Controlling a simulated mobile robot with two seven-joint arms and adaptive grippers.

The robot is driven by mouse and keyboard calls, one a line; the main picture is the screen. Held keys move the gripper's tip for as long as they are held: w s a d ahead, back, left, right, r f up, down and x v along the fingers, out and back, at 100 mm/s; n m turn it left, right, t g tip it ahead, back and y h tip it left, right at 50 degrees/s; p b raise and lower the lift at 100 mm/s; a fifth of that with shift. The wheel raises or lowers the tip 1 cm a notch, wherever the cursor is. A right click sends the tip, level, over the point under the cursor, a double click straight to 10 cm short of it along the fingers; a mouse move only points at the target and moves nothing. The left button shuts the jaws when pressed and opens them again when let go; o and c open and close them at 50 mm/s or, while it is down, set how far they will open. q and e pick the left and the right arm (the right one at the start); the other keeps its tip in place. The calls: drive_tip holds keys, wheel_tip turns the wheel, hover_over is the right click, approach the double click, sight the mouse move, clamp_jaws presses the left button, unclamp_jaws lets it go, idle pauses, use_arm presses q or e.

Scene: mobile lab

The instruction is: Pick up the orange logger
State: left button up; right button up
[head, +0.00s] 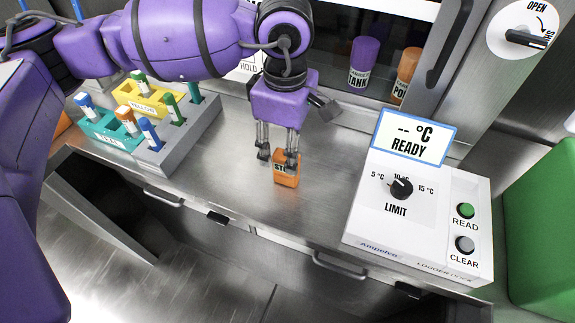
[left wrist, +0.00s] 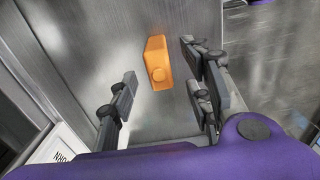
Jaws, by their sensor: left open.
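The orange logger (head: 286,175) is a small orange block with dark lettering, standing on the steel counter. My left gripper (head: 278,160) is open just above and behind it in the head view, and its fingers cover part of the logger's top. In the left wrist view the logger (left wrist: 157,63) lies ahead of the two open fingertips of my left gripper (left wrist: 160,85), nearer the right finger. A gap shows between the fingers and the logger, and nothing is held. My right gripper is in neither view.
A white reader box (head: 415,215) with a dial and buttons stands to the right. A grey rack (head: 182,140) with teal and yellow trays of capped tubes stands left. Purple (head: 364,60) and orange (head: 407,68) containers stand behind glass. The counter around the logger is clear.

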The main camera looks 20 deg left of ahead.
sight(280, 176)
use_arm(q)
wheel_tip(280, 176, down, 4)
drive_tip(key=shift+r, duration=0.1)
drive_tip(key=shift+w+f, duration=0.1)
drive_tip(key=shift+f, duration=0.25)
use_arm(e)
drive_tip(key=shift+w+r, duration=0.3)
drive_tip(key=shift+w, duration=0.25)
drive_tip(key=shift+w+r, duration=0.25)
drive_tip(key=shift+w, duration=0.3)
use_arm(q)
drive_tip(key=shift+c, duration=0.3)
clamp_jaws()
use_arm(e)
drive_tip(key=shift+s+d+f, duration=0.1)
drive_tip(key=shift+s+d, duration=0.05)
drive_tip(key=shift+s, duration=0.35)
